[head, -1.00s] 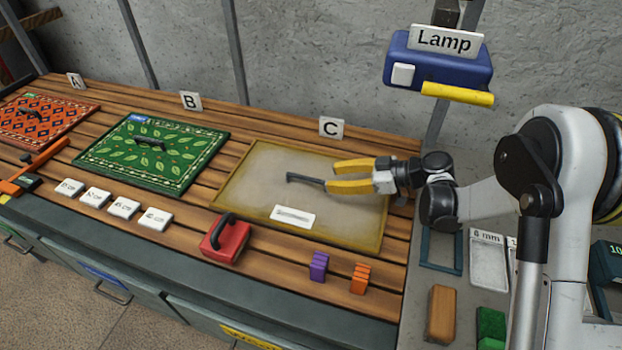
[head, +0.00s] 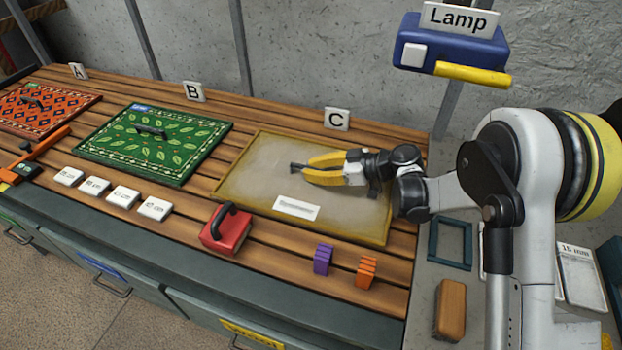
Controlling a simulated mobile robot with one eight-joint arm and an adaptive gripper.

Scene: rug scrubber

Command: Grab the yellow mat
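The yellow mat (head: 238,185) lies flat on the slatted bench below sign C. It has a dusty beige face, a yellow border, a white label and a dark handle (head: 298,167). My gripper (head: 306,170) is over the middle of the mat, coming from the right. Its yellow fingers are drawn together around the handle, whose left end shows past the fingertips. The rest of the handle is hidden by the fingers.
A green leaf mat (head: 200,160) and an orange mat (head: 60,118) lie to the left. A red block with a handle (head: 225,232), purple (head: 322,260) and orange (head: 367,270) pieces stand in front. A blue lamp (head: 450,45) hangs above right.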

